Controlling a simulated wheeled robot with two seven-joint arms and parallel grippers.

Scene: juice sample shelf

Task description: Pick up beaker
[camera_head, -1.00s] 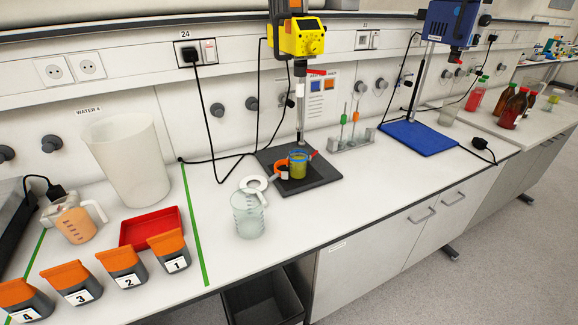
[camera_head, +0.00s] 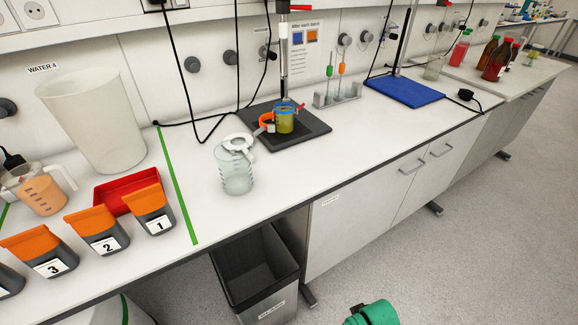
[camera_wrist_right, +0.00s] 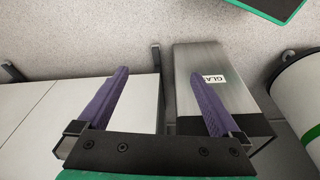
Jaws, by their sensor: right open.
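A clear beaker (camera_head: 237,175) stands upright near the counter's front edge, with a white ring-shaped part at its top. A second beaker (camera_head: 284,121) with yellow-green liquid and a blue rim stands on the dark stirrer plate (camera_head: 312,128); an orange clamp or handle is at its side. My right gripper (camera_wrist_right: 158,73) is open and empty in the right wrist view, with the floor and a bin below it and no beaker between its fingers. In the head view only a green part of my arm shows at the bottom. My left gripper is not in view.
A grey bin (camera_head: 258,272) stands on the floor under the counter; it also shows in the wrist view (camera_wrist_right: 205,60). Left of a green line are a red tray (camera_head: 112,190), numbered orange-lidded containers and a jug (camera_head: 40,190). A blue plate (camera_head: 404,92) lies right.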

